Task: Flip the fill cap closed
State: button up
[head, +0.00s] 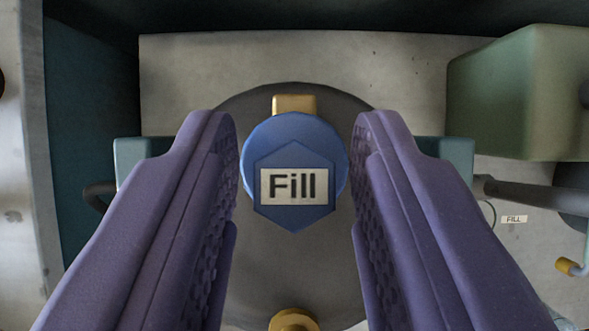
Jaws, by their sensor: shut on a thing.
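The fill cap (292,146) is a round blue lid with a hexagonal blue plate and a white label reading "Fill". It sits in the middle of the head view, in front of a dark grey round body (290,258). A brass piece (295,104) shows at its top edge. My gripper (296,150) has its two purple padded fingers on the left and right sides of the cap, shut on it. The label faces the camera. I cannot tell the cap's tilt or what lies behind it.
A green box (520,95) stands at the upper right, with a grey rod (525,193) and a small "FILL" tag (514,219) below. A dark teal wall (90,150) is at the left. A brass fitting (293,320) is at the bottom centre.

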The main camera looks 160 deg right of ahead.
jog(key=shift+s+d+f+t+y+b, duration=0.15)
jog(key=shift+s+f+t+y+b, duration=0.2)
jog(key=shift+t+b, duration=0.75)
jog(key=o, duration=0.7)
jog(key=shift+o, duration=0.2)
jog(key=p+v, duration=0.2)
jog(key=v, duration=0.5)
jog(key=shift+r+p, duration=0.35)
jog(key=shift+r, duration=0.05)
jog(key=shift+s+d, duration=0.1)
jog(key=shift+s, duration=0.05)
